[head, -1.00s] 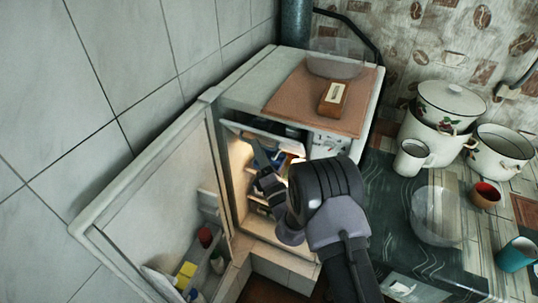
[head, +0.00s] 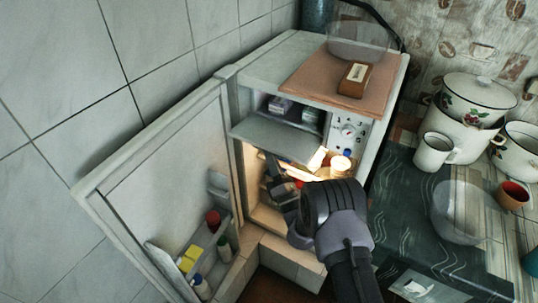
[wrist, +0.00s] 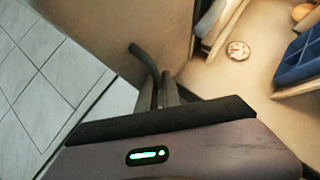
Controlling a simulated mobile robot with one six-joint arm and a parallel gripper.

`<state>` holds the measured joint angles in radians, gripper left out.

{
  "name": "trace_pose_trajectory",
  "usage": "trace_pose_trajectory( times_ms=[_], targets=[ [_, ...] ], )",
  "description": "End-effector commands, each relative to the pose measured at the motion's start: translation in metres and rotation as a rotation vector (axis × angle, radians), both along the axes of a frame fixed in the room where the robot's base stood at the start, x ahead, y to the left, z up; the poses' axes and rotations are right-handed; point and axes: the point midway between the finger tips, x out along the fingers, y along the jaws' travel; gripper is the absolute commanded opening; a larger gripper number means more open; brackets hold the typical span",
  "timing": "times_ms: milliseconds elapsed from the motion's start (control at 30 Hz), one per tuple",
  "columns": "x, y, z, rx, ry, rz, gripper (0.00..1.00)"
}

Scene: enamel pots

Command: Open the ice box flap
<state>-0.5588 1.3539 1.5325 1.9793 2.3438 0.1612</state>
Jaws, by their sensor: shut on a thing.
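The ice box flap (head: 275,138) is a grey panel at the top inside the small refrigerator (head: 262,63). It stands swung down and out, and the compartment behind it shows in the head view. The exact hold on the flap is hidden.
The refrigerator door (head: 165,165) stands wide open on the left, with bottles and yellow packs in its racks. A brown box (head: 354,80) lies on top. Enamel pots and a white mug (head: 434,150) stand on the counter at the right. A blue tray (wrist: 299,58) lies inside the refrigerator.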

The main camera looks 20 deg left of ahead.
Motion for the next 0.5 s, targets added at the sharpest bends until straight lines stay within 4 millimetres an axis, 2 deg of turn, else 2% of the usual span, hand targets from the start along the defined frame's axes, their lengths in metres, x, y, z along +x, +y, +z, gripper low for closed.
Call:
trace_pose_trajectory(
  times_ms=[33, 500],
  targets=[
    [0.0060, -0.0042, 0.0020, 0.009, -0.022, -0.016, 0.00],
    [0.0086, -0.0045, 0.0008, 0.008, -0.081, -0.017, 0.00]
  ],
)
